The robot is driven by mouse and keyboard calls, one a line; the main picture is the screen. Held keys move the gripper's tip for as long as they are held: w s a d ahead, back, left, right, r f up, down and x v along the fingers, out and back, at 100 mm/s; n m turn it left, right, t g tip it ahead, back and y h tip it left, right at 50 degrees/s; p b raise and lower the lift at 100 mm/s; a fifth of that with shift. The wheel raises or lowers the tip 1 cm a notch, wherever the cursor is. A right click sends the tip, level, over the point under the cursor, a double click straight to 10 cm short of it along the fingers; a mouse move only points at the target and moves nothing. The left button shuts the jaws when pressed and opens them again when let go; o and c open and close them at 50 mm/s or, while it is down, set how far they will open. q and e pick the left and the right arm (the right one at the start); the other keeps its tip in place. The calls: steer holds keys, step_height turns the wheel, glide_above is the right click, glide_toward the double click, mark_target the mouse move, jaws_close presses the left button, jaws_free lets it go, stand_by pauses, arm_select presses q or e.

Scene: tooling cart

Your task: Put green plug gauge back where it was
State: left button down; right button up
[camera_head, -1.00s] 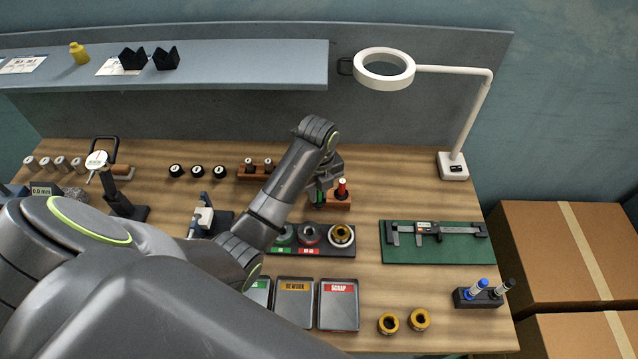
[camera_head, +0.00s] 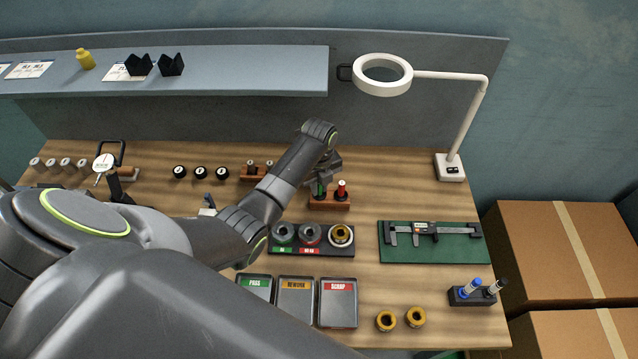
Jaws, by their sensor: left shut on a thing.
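My left gripper (camera_head: 322,176) is in the middle of the bench, shut on the green plug gauge (camera_head: 320,190). The gauge is upright, and its upper part is hidden by the gripper. It stands at the left part of a small reddish-brown wooden stand (camera_head: 330,203). A red plug gauge (camera_head: 341,190) stands upright in the same stand, just right of the green one. I cannot tell whether the green gauge is fully seated. My right gripper is not in view.
A dark ring-gauge holder (camera_head: 312,253) lies in front of the stand, with trays (camera_head: 338,302) nearer. Another wooden stand (camera_head: 256,177) is to the left. A caliper on a green mat (camera_head: 433,256) lies right. A magnifier lamp (camera_head: 452,168) stands at the back right.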

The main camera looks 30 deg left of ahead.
arm_select(q)
steer(key=c, duration=0.9)
jaws_free()
steer(key=shift+c, duration=0.2)
step_height(320, 180, up, 6)
steer(key=shift+r+b, duration=0.1)
steer(key=shift+b, duration=0.8)
steer(key=shift+r, duration=0.65)
steer(key=shift+s+f, duration=0.1)
